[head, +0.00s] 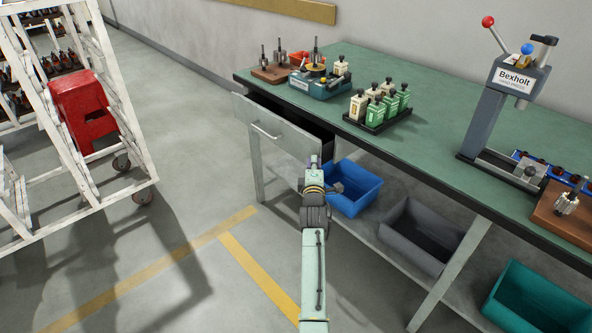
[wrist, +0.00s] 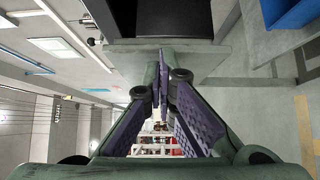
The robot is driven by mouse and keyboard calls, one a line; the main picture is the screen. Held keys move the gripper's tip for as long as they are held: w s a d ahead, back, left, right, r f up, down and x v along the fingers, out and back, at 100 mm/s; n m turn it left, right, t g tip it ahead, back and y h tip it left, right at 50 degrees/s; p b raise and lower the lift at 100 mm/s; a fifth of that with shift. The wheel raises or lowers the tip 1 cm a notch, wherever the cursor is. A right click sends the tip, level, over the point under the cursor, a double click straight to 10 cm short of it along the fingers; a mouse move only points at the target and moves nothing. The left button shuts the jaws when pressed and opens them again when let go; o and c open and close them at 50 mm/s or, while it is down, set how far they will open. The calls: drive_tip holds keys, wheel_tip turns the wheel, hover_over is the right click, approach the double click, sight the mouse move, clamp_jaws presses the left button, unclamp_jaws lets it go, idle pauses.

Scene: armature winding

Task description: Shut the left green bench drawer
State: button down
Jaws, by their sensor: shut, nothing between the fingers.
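The bench has a green top (head: 440,120), and its left drawer (head: 280,138) is pulled out, with a pale grey front and a dark inside. A bar handle (head: 266,133) is on the front. My gripper (head: 314,160) is near the right end of the drawer front, its fingers together and empty. In the wrist view the closed fingertips (wrist: 161,58) overlap the grey drawer front (wrist: 205,58), with the dark drawer inside (wrist: 175,18) beyond. I cannot tell whether they touch the panel.
A blue bin (head: 352,190) and a dark grey bin (head: 420,235) sit on the lower shelf close to my arm. A white rack cart (head: 80,170) with a red bin (head: 78,108) stands at left. Open floor (head: 190,220) with yellow lines lies between cart and bench.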

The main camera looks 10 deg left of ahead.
sight(329, 148)
drive_tip(key=w+d+b, duration=0.1)
drive_tip(key=w+d, duration=0.1)
drive_tip(key=w, duration=0.1)
drive_tip(key=w+d+b, duration=0.1)
drive_tip(key=w, duration=0.1)
drive_tip(key=shift+d+f+b, duration=0.15)
drive_tip(key=shift+d+b, duration=0.2)
drive_tip(key=shift+w+d, duration=0.2)
drive_tip(key=shift+w, duration=0.15)
drive_tip(key=shift+d+r, duration=0.15)
drive_tip(key=shift+r, duration=0.05)
